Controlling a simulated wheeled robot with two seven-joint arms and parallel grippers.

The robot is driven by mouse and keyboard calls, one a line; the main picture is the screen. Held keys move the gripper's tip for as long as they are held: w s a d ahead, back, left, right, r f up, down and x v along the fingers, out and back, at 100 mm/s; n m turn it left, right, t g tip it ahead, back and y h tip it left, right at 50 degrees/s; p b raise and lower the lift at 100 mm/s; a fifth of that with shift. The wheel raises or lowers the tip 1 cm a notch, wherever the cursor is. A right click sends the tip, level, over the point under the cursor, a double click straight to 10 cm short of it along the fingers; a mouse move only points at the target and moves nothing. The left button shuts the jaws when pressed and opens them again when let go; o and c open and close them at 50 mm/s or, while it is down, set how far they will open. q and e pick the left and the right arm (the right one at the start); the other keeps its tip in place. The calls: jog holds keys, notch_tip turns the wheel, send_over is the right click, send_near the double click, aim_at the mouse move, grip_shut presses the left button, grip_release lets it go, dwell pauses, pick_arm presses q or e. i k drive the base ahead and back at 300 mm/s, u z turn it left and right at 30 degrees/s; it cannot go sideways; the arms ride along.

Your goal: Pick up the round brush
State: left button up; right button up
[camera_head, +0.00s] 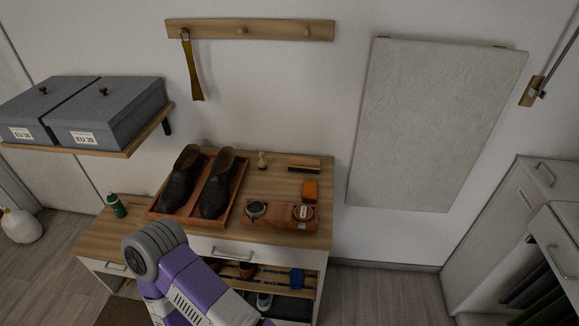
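A small upright wooden-handled piece (263,160), which looks like the round brush, stands at the back of the wooden cabinet top (285,180), right of the shoes. Its bristles are too small to make out. A long wooden brush (304,164) lies to its right against the wall. Neither gripper shows; only a purple and grey part of my own arm is in view at the bottom, in front of the cabinet.
Dark shoes (211,195) stand in a wooden tray (160,212). A green bottle (116,206) stands left. Grey boxes (108,115) sit on a wall shelf (145,131). A strap (195,77) hangs above.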

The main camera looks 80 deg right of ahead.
aim_at(262, 164)
jog(key=z, duration=1.3)
